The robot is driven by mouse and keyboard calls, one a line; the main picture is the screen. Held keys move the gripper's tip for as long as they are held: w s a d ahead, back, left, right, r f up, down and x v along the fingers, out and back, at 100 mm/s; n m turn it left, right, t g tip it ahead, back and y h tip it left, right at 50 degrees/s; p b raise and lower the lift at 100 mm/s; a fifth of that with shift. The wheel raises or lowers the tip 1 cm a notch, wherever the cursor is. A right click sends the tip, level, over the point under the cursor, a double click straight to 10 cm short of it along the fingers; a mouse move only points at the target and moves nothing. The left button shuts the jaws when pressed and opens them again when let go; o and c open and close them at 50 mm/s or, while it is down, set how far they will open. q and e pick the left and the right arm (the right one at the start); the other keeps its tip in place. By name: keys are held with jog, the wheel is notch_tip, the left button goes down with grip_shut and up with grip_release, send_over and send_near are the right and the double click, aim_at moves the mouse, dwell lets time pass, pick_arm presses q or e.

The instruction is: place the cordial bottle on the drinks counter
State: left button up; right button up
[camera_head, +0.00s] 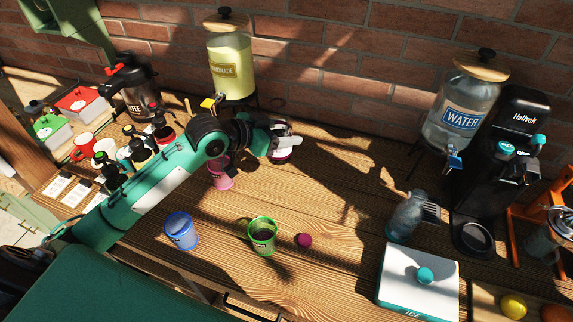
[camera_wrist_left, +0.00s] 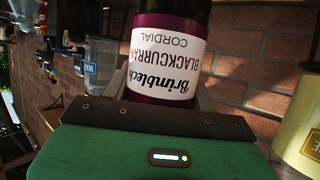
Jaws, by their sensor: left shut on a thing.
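My left gripper (camera_head: 284,143) is shut on the cordial bottle (camera_head: 281,157), over the back middle of the wooden drinks counter (camera_head: 335,185). In the head view my gripper hides most of the bottle, and I cannot tell whether its base touches the wood. In the left wrist view the dark bottle (camera_wrist_left: 166,53) sits between the fingers, its white and purple label reading blackcurrant cordial. My right gripper is not in view.
A lemonade dispenser (camera_head: 229,62) stands behind my left arm. A pink cup (camera_head: 221,175), blue cup (camera_head: 181,231) and green cup (camera_head: 262,235) stand nearer. The counter's middle right is clear.

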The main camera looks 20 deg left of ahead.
pick_arm(q)
notch_tip(320, 180, down, 7)
jog(key=shift+f+p, duration=0.2)
jog(key=shift+p, duration=0.35)
notch_tip(320, 180, down, 4)
jog(key=shift+f+p, duration=0.2)
jog(key=shift+p, duration=0.15)
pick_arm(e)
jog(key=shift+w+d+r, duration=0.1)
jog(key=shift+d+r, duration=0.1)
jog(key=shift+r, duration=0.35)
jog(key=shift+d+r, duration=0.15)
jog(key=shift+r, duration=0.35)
pick_arm(q)
jog(key=shift+f, duration=0.15)
jog(key=o, duration=1.4)
jog(key=shift+o, duration=0.2)
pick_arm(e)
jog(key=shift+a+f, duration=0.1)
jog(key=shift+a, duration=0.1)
